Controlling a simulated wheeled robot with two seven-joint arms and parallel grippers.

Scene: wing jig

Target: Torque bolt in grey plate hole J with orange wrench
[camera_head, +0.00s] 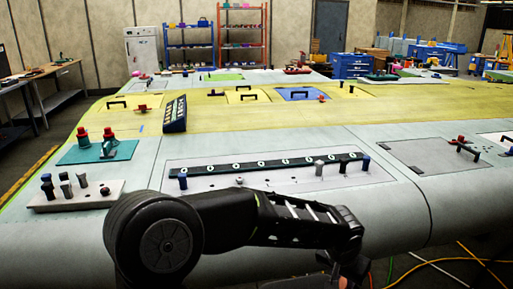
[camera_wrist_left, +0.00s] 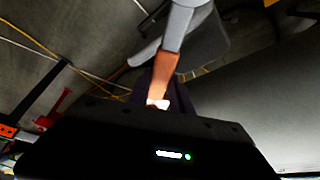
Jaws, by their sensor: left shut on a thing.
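The grey plate (camera_head: 215,185) lies on the wing surface with a dark strip of white-marked holes (camera_head: 270,164) along its far side. The letters are too small to read, so I cannot tell which hole is J. A blue-topped bolt (camera_head: 183,180) stands at the plate's left, and grey and blue-topped bolts (camera_head: 319,168) stand at its right. My left gripper (camera_wrist_left: 163,88) is shut on the orange wrench (camera_wrist_left: 165,66), whose grey shaft runs up in the left wrist view. In the head view my left arm reaches across the front, and its gripper is mostly cut off at the bottom edge.
A pale block with several pegs (camera_head: 75,203) and a teal mat with red-topped items (camera_head: 97,152) are at the left. A dark labelled rack (camera_head: 175,115) stands behind the plate. Another grey panel with a handle (camera_head: 430,157) is at the right. Cables lie on the floor.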

